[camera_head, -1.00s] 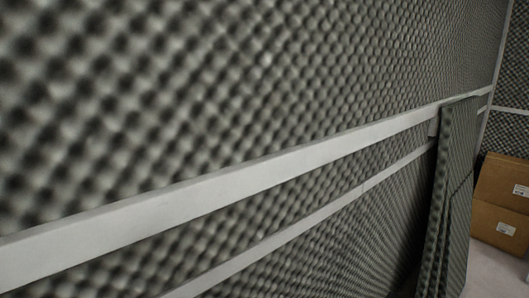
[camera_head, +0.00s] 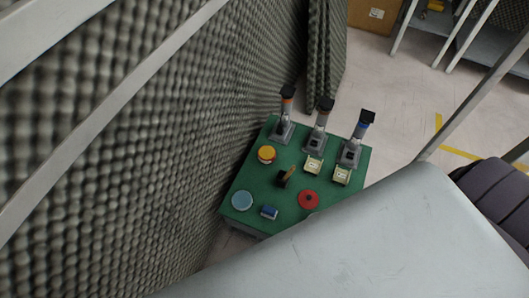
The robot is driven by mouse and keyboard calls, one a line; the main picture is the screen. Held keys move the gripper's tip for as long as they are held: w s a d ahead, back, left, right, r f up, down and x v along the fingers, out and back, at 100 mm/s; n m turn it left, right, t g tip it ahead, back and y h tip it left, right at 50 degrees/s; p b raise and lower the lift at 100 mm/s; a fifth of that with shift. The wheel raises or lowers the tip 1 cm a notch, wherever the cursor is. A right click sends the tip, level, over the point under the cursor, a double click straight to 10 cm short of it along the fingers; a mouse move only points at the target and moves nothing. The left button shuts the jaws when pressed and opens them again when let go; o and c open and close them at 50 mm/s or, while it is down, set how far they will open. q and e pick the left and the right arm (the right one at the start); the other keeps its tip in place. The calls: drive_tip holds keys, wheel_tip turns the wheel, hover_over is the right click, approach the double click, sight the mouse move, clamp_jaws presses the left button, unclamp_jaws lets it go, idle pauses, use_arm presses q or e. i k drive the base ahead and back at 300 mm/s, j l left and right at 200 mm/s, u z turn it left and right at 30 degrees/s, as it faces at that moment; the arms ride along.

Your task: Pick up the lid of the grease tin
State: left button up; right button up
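A green board (camera_head: 290,150) stands low against the foam wall, with several small things on it. Round ones among them are a yellow tin-like thing (camera_head: 266,153) at its left, a light blue disc (camera_head: 242,201) at its near left corner, and a red disc (camera_head: 309,200) near its front edge. I cannot tell which of these is the grease tin or whether any is its lid. Neither of my grippers shows in the head view.
Several black-topped upright devices (camera_head: 320,125) stand at the board's back, with cream blocks (camera_head: 341,176) before them. A big pale surface (camera_head: 400,240) fills the lower right and hides part of the floor. Open floor (camera_head: 385,95) lies behind.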

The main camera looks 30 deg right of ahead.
sight(309, 199)
drive_tip(key=j+z, duration=0.1)
drive_tip(key=z, duration=1.45)
